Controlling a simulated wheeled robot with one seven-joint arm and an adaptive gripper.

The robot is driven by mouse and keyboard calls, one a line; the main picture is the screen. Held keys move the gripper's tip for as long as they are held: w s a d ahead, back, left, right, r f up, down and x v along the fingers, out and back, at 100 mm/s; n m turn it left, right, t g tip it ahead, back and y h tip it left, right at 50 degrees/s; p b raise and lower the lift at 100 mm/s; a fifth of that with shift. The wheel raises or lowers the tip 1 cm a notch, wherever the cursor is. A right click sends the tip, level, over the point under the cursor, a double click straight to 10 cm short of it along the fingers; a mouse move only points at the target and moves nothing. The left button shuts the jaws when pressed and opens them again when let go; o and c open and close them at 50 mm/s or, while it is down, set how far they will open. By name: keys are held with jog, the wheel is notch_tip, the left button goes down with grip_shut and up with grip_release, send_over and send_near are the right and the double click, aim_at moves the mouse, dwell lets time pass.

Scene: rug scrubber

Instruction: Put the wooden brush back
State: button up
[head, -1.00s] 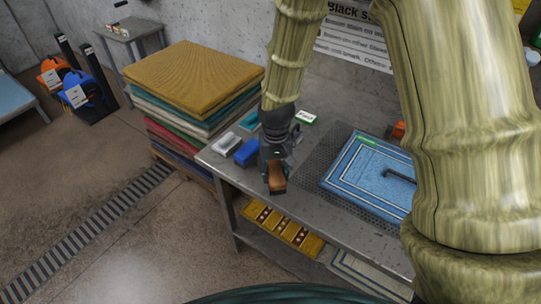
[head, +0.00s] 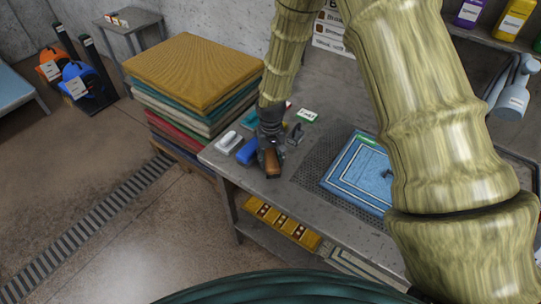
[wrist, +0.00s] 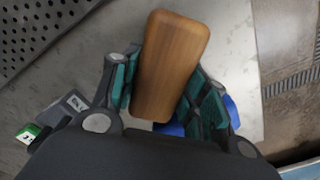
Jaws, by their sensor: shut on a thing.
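The wooden brush (wrist: 172,65) is a brown block with rounded corners. In the wrist view it lies between the two fingers of my gripper (wrist: 165,88), which is shut on it. In the head view my gripper (head: 270,148) points down over the left end of the grey metal table (head: 300,195), with the brush (head: 272,162) at its tip. The table top shows below the brush, but I cannot tell whether they touch. The brush's bristles are hidden. A blue item (head: 247,151) lies just left of my gripper, partly covered by it.
A white brush-like item (head: 229,141) lies at the table's left end. A grey item (head: 295,133) and a green-and-white card (head: 307,115) are right of my gripper. A blue bordered rug (head: 350,175) lies on the perforated mat. Stacked rugs (head: 190,75) stand left of the table.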

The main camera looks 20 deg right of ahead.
aim_at(271, 157)
jog(key=shift+s+r, duration=0.15)
jog(key=shift+s, duration=0.2)
jog(key=shift+w+f, duration=0.2)
jog(key=o, duration=0.6)
jog(key=shift+c, duration=0.2)
jog(key=o, duration=0.4)
jog(key=shift+c, duration=0.2)
jog(key=shift+s+r, duration=0.1)
jog(key=shift+r, duration=0.25)
jog(key=shift+r+b, duration=2.2)
jog(key=shift+r, duration=3.55)
